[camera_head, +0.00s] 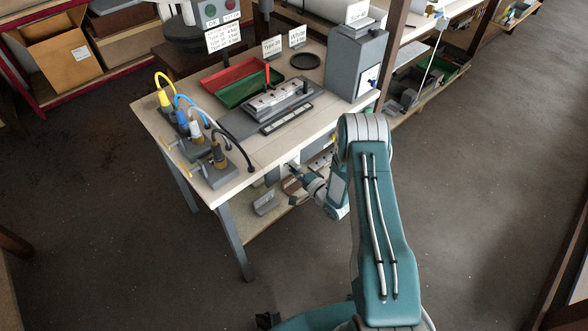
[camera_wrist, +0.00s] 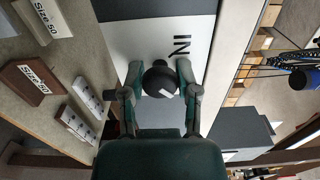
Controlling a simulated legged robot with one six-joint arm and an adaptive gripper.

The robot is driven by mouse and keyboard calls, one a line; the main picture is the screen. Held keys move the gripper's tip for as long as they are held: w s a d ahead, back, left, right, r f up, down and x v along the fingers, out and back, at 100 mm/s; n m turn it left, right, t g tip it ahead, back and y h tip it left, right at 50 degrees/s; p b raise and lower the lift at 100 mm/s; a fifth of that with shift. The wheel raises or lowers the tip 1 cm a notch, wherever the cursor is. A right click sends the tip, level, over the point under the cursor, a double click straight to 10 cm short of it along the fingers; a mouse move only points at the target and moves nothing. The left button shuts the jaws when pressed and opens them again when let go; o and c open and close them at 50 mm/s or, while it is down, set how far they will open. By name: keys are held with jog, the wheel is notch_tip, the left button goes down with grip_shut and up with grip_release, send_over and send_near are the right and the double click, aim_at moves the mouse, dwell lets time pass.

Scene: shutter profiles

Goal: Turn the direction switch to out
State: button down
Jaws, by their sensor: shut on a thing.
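The direction switch is a round black knob (camera_wrist: 158,76) with a white pointer mark, in the middle of the wrist view. It sits on a white panel (camera_wrist: 140,40) with black lettering "IN" that appears turned on its side, above and right of the knob. The white mark lies at the lower right of the knob, slanted. My gripper (camera_wrist: 160,84) has one finger on each side of the knob and is shut on it. No "OUT" lettering shows. In the head view my arm reaches to the front of the workbench (camera_head: 265,150), and the switch cannot be made out there.
Blocks marked "Size 50" (camera_wrist: 42,18) and other blocks lie on a shelf at the left of the wrist view. On the bench stand a grey box (camera_head: 355,65), a green tray (camera_head: 240,92) and several cabled connectors (camera_head: 195,128). The floor around is clear.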

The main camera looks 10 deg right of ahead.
jog(key=shift+d+f, duration=0.1)
jog(key=shift+f, duration=0.1)
jog(key=shift+c, duration=1.7)
grip_release()
jog(key=shift+r, duration=0.1)
jog(key=shift+s, duration=0.1)
jog(key=v, duration=1.2)
